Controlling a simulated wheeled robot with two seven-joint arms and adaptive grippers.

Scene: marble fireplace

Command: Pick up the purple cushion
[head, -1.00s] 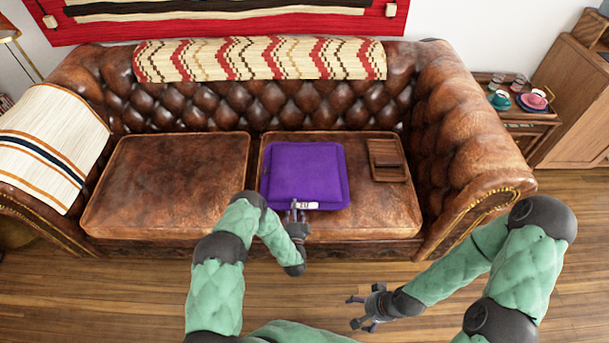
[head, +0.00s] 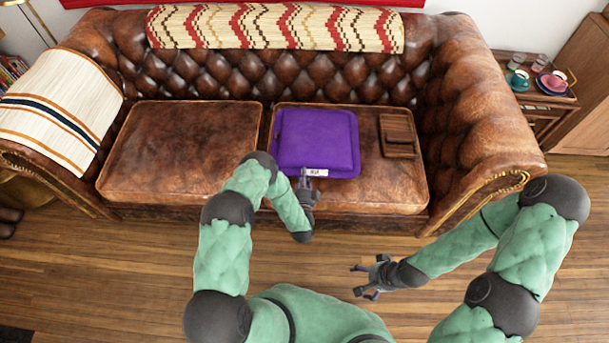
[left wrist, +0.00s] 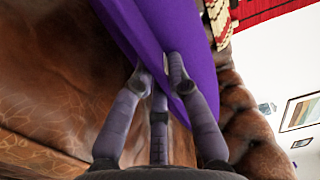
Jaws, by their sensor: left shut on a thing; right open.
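The purple cushion (head: 316,140) is square and lies on the right seat of the brown leather sofa, with a small white label at its front edge. My left gripper (head: 305,180) is at that front edge, beside the label, and is shut on the cushion's edge. In the left wrist view the purple fabric (left wrist: 186,40) runs between the fingers of the left gripper (left wrist: 160,72). My right gripper (head: 364,278) is open and empty over the wooden floor, in front of the sofa.
A brown wooden object (head: 397,136) lies on the seat right of the cushion. The left seat (head: 185,150) is bare. A side table (head: 550,110) with cups stands right of the sofa. The wooden floor (head: 120,270) in front is clear at the left.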

